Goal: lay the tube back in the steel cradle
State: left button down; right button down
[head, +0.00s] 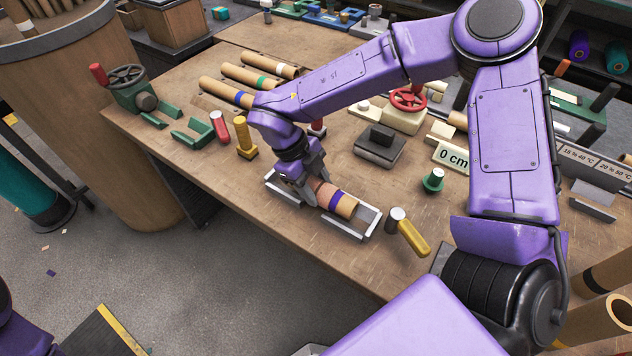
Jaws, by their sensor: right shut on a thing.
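A brown cardboard tube (346,206) with a purple band lies lengthwise over the steel cradle (362,226) near the front edge of the workbench. My left gripper is out of view.
A yellow-handled tool (413,238) lies just right of the cradle. A yellow stand (244,138), a red cylinder (220,128) and a green bracket (194,133) are to the left. Several banded tubes (246,78) lie behind. A dark block (380,144) and green knob (433,181) stand beyond the cradle.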

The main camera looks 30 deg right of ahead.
jog(key=shift+f, duration=0.8)
dwell(0.7)
jog(key=shift+c, duration=2.2)
grip_release()
jog(key=v, duration=1)
jog(key=shift+w+a+r, duration=0.15)
jog(key=shift+r, duration=0.05)
